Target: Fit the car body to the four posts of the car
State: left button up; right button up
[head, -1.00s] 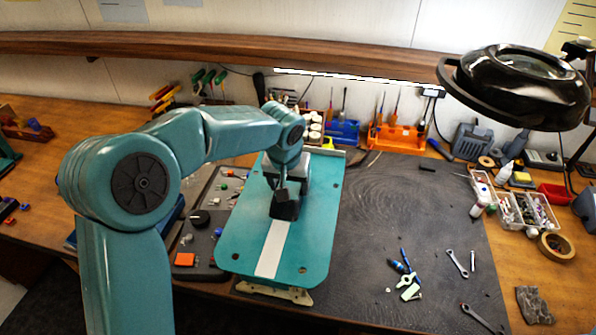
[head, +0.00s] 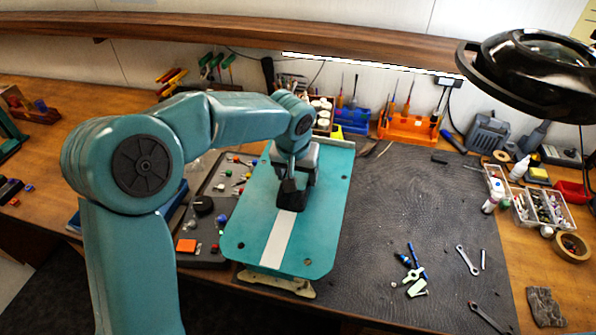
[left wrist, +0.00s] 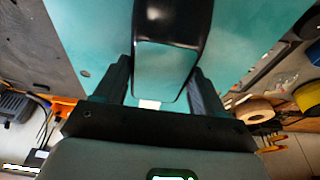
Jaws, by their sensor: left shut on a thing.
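The car body (head: 251,215) is a flat teal panel with a white lengthwise stripe and small holes near its corners. My left gripper (head: 290,193) is over the middle of the body. In the left wrist view its fingers (left wrist: 163,78) are shut on the sides of the raised teal and black cabin (left wrist: 165,57) of the body. A pale end piece of the car (head: 275,283) shows beneath the body's near edge. The body covers the posts, so I cannot tell whether they pass through the holes. My right gripper is out of view.
A dark mat (head: 400,215) has free room right of the body. Wrenches (head: 467,260) and small tools lie on it. A dark parts tray (head: 205,218) is close on the left. An orange tool rack (head: 408,128) stands behind; a magnifier lamp (head: 530,70) overhangs the right.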

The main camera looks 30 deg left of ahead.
aim_at(299, 184)
pick_arm(q)
jog(key=b+x, duration=0.2)
jog(key=x, duration=0.2)
jog(key=shift+s+d+f+b, duration=0.1)
jog(key=shift+f+b, duration=0.05)
jog(key=shift+b, duration=0.2)
jog(key=shift+s, duration=0.3)
jog(key=shift+w+f, duration=0.1)
jog(key=shift+w, duration=0.15)
jog(key=shift+s, duration=0.2)
jog(key=shift+w+b, duration=0.2)
jog(key=shift+b, duration=0.1)
jog(key=shift+s, duration=0.1)
dwell(0.3)
